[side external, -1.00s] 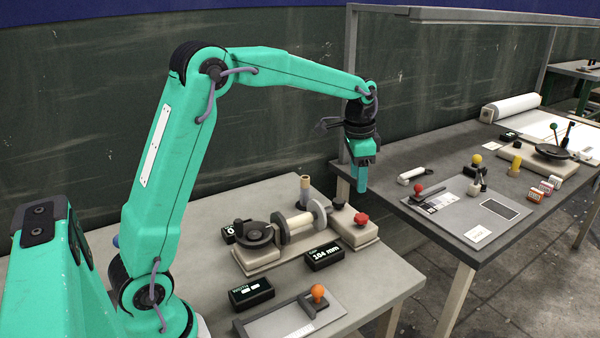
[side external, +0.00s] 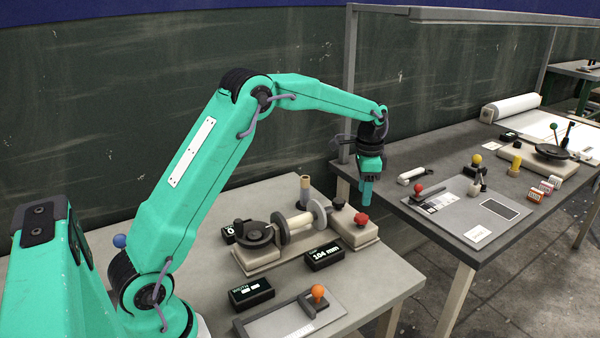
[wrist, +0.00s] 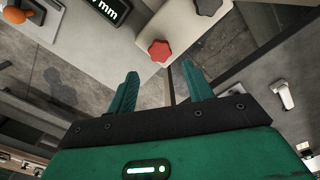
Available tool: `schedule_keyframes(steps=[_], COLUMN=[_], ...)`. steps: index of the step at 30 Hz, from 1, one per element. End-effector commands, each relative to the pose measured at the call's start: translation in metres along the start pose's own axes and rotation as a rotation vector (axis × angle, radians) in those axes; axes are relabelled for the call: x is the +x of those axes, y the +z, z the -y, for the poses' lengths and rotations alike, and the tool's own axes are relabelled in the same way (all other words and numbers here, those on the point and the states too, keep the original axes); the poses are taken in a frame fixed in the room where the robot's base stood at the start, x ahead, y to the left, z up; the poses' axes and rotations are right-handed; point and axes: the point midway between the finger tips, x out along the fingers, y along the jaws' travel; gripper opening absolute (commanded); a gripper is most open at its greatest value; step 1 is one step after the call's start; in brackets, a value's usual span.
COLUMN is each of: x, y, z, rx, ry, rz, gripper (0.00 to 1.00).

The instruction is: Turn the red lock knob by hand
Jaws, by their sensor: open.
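The red lock knob (side external: 361,219) is a lobed knob on the right end of the beige fixture (side external: 365,240) on the near table. My gripper (side external: 366,200) points down in the side view, with its fingertips close above the knob in the picture; the exact gap is hard to tell. In the wrist view the red knob (wrist: 159,50) lies beyond the fingertips, roughly between their lines. My gripper (wrist: 162,78) has its two green fingers apart, with nothing between them.
A black hand crank (side external: 256,232) and a spool (side external: 298,227) sit left of the knob. A "104 mm" display (side external: 324,257) stands in front. An orange-knobbed slide (side external: 318,292) is near the front edge. A second table (side external: 440,160) stands right, across a gap.

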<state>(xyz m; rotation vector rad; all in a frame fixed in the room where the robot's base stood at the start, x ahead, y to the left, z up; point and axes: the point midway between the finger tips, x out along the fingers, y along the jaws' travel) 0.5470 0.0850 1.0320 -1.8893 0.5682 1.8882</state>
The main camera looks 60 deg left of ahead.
Motion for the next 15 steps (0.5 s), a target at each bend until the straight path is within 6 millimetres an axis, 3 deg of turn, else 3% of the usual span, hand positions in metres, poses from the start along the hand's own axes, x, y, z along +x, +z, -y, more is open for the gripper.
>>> schedule_keyframes(steps=[15], x=[0.04], y=[0.0], z=[0.0], rx=[0.0], ry=[0.002], rz=[0.002], gripper=[0.51])
